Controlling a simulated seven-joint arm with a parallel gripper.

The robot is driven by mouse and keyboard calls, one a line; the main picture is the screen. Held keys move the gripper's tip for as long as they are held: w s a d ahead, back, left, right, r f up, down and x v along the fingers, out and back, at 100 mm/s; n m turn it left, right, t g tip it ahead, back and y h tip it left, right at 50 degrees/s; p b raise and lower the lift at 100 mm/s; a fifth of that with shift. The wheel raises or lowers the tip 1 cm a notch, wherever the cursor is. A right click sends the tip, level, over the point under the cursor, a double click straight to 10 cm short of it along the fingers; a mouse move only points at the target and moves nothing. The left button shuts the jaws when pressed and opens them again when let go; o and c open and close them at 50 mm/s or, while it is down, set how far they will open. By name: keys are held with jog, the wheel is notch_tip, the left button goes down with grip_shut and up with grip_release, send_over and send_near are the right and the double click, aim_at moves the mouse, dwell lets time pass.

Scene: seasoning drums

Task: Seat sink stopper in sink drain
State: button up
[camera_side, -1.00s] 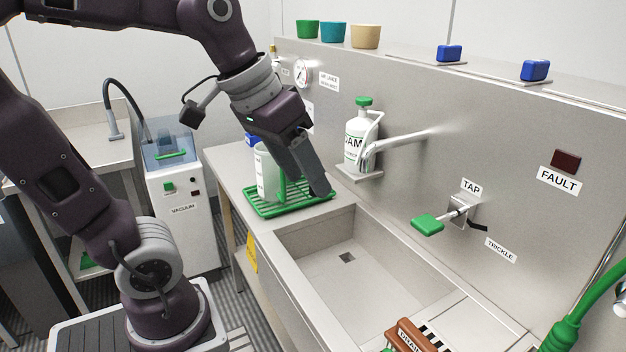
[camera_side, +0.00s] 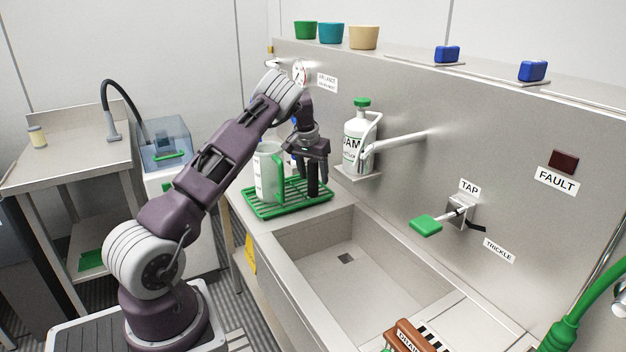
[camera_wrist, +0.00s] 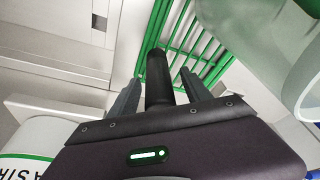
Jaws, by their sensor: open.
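A black upright cylinder (camera_side: 313,187), which looks like the sink stopper or its handle, stands at the right end of the green rack. It also shows in the wrist view (camera_wrist: 157,72), between my fingers. My gripper (camera_side: 313,172) points down over it, open, with one finger on each side. In the wrist view my gripper (camera_wrist: 158,90) shows a narrow gap beside the cylinder. The stopper's lower end is hard to make out.
A pale jug (camera_side: 268,172) with a green handle stands on the green rack (camera_side: 262,208), close left of my gripper. A white bottle (camera_side: 354,145) stands on a wall shelf to the right. The tap lever (camera_side: 427,226) juts over the sink (camera_side: 325,275). The basin is empty.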

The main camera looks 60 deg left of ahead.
jog(key=shift+w+f, duration=0.15)
jog(key=shift+f, duration=0.55)
jog(key=shift+c, duration=0.3)
grip_shut()
